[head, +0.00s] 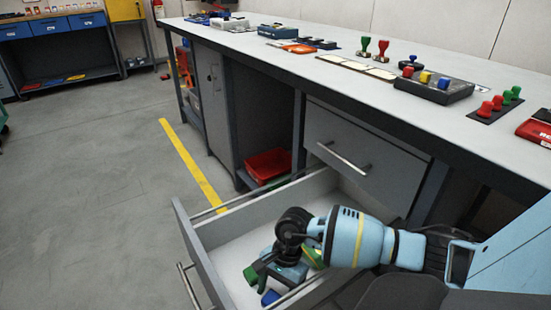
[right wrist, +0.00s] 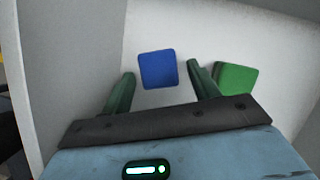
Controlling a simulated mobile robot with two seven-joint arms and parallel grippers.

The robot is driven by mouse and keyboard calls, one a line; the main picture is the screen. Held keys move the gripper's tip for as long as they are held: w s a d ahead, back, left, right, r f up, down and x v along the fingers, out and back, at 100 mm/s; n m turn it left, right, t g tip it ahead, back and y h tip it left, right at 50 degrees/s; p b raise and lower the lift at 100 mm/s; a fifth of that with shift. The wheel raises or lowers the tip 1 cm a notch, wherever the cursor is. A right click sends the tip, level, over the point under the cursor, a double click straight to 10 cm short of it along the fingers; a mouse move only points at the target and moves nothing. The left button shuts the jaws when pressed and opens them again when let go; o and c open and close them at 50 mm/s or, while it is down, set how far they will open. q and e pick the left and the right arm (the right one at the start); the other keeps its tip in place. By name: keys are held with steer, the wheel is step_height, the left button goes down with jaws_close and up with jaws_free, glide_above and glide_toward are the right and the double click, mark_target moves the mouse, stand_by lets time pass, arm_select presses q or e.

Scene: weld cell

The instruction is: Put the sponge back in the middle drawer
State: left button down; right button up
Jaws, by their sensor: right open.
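A grey drawer (head: 187,240) is pulled open below a shut drawer (head: 350,145). My right gripper (head: 258,283) reaches down into it with open green fingers. In the right wrist view my right gripper (right wrist: 160,88) has a blue block (right wrist: 158,69) in the gap between its fingers, with space on both sides. The blue block also shows in the head view (head: 270,297), low in the drawer. A green block (right wrist: 237,79) lies just right of the right finger. I cannot tell for certain which block is the sponge. My left gripper is not in view.
The long workbench (head: 260,42) above holds stamps, boxes and a dark tray (head: 433,88). A red bin (head: 268,165) stands on a low shelf beyond the drawer. The floor (head: 90,190) to the left is clear, with a yellow line (head: 190,165).

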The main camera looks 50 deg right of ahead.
steer(key=p+v, duration=0.3)
steer(key=v, duration=0.4)
steer(key=shift+r, duration=0.4)
